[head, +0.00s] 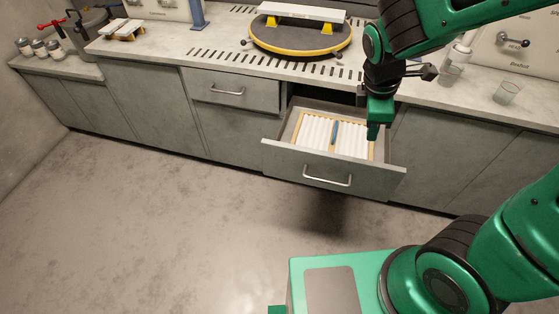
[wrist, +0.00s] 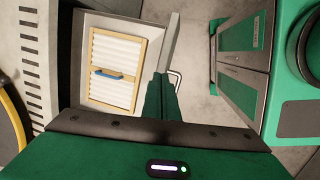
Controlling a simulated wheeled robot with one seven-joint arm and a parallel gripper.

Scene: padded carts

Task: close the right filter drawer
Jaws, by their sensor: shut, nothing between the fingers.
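The right filter drawer (head: 280,160) is pulled open from the grey counter in the head view. Its front has a metal bar handle (head: 328,179). Inside lies a white pleated filter (head: 315,130) with a wooden frame and a blue strip; it also shows in the wrist view (wrist: 115,90). My gripper (head: 374,131) points down over the right part of the drawer, shut and empty. In the wrist view its fingers (wrist: 160,90) hide part of the drawer front (wrist: 170,45). I cannot tell whether they touch the drawer.
A closed drawer (head: 235,92) is to the left in the same counter. A round yellow-edged turntable (head: 295,42) stands on the slotted countertop. The concrete floor (head: 170,225) in front is clear.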

